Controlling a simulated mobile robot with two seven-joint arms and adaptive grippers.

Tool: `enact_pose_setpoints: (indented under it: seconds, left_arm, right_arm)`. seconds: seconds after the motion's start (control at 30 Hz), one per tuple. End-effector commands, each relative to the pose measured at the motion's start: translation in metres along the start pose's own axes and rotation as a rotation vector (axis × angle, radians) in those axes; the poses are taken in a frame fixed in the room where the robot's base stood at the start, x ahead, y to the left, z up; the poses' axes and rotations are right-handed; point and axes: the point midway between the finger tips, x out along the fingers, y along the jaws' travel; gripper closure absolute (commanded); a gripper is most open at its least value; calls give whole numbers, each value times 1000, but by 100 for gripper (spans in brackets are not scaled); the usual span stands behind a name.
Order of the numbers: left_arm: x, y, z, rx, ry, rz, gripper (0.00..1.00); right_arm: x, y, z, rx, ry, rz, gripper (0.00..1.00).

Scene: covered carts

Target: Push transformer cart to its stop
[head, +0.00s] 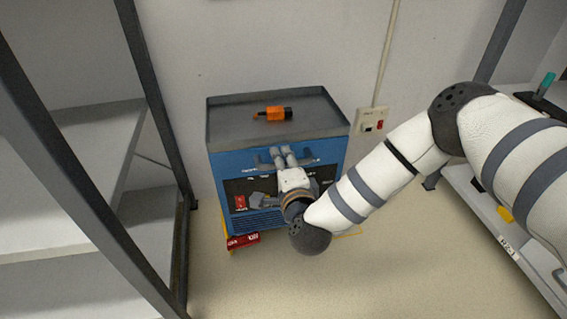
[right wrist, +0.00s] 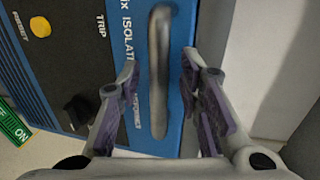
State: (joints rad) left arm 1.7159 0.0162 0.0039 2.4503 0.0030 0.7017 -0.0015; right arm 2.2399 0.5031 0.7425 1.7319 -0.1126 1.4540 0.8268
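The transformer cart (head: 222,165) is a blue cabinet with a grey tray top, standing against the back wall. Its front has a dark panel with switches and a grey bar handle (right wrist: 159,85). My right gripper (head: 284,153) is at the cart's front, by the handle. In the right wrist view its fingers (right wrist: 160,65) are apart, one on each side of the bar, with visible gaps. The gripper and forearm hide part of the front panel. My left gripper is not in view.
An orange and black tool (head: 273,113) lies on the cart's top. A red labelled block (head: 243,240) is at the cart's lower left, near yellow floor marking. Shelf racks stand left (head: 80,130) and right (head: 500,225). A wall socket (head: 372,120) is right of the cart. The front floor is clear.

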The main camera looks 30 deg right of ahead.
Motion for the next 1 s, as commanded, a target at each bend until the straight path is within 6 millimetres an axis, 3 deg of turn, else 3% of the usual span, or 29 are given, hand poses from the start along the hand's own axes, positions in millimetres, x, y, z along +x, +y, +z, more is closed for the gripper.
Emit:
enact_pose_setpoints:
  seconds: [0.23, 0.5, 0.63, 0.77, 1.0]
  left_arm:
    - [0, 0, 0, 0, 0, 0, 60]
    - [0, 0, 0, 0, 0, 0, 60]
    - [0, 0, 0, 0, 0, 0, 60]
    - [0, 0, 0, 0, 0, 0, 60]
    - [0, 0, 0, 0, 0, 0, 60]
  right_arm:
    - [-12, 1, 0, -1, -1, 3, 67]
    - [-83, 1, 1, 0, -3, 5, 67]
    - [-108, 1, 1, 0, -2, 3, 67]
    - [-119, 0, 0, 0, -1, 1, 67]
    - [-120, 0, 0, 0, 0, 0, 67]
